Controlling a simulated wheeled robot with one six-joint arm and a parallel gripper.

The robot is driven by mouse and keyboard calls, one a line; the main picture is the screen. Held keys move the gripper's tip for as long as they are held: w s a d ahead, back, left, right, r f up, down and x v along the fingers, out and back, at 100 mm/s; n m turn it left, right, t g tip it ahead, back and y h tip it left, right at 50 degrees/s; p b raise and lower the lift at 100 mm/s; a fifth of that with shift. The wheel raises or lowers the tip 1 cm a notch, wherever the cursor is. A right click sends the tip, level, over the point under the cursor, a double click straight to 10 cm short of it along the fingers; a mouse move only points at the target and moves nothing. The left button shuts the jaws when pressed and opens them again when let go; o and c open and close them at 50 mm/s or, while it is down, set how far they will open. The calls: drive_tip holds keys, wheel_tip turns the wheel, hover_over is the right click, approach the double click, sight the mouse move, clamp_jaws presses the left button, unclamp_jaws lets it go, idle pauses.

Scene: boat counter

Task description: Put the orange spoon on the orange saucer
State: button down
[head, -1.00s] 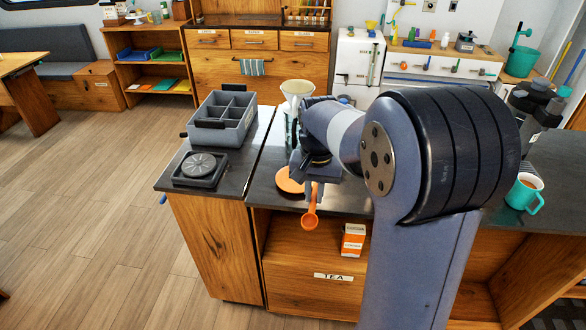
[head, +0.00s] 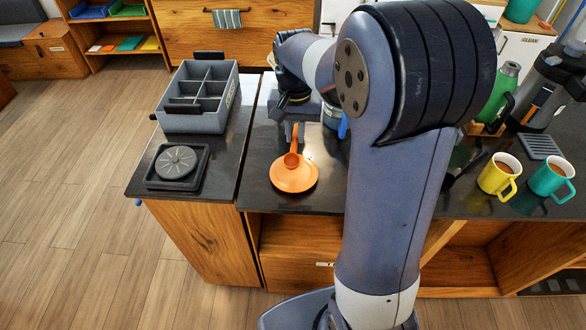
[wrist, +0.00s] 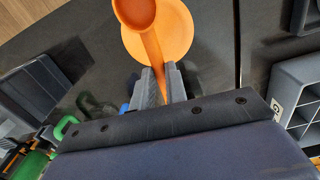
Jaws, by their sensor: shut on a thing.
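The orange saucer (head: 294,181) lies flat on the dark counter near its front edge; it also shows in the wrist view (wrist: 178,35). My gripper (head: 294,127) is shut on the handle of the orange spoon (head: 291,160), behind the saucer in the head view. The spoon's round bowl overlaps the saucer's far part in the head view. In the wrist view the spoon (wrist: 136,12) runs up from between my fingers (wrist: 161,82), its bowl overlapping the saucer's upper left. I cannot tell whether the bowl touches the saucer.
A grey divided bin (head: 199,100) and a black square tray with a round grey lid (head: 176,164) stand to the left. Yellow (head: 497,174) and teal (head: 552,179) mugs stand at the right, with a green bottle (head: 500,92) behind. Bare counter surrounds the saucer's sides.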

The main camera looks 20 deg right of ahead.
drive_tip(key=shift+f+p, duration=0.75)
drive_tip(key=shift+f, duration=4.05)
drive_tip(key=c, duration=1.4)
unclamp_jaws()
drive_tip(key=shift+c, duration=0.2)
drive_tip(key=shift+f, duration=0.2)
drive_tip(key=r+b, duration=0.1)
drive_tip(key=r, duration=0.4)
drive_tip(key=r+b, duration=0.1)
drive_tip(key=r, duration=0.4)
drive_tip(key=shift+w+a+r, duration=0.15)
drive_tip(key=shift+a+r, duration=0.05)
drive_tip(key=shift+r, duration=0.2)
drive_tip(key=shift+f, duration=0.1)
drive_tip(key=f+p, duration=0.1)
drive_tip(key=f, duration=0.4)
drive_tip(key=f+p, duration=0.1)
drive_tip(key=f, duration=0.4)
drive_tip(key=shift+d+f, duration=0.2)
drive_tip(key=shift+f, duration=0.05)
drive_tip(key=shift+r, duration=0.1)
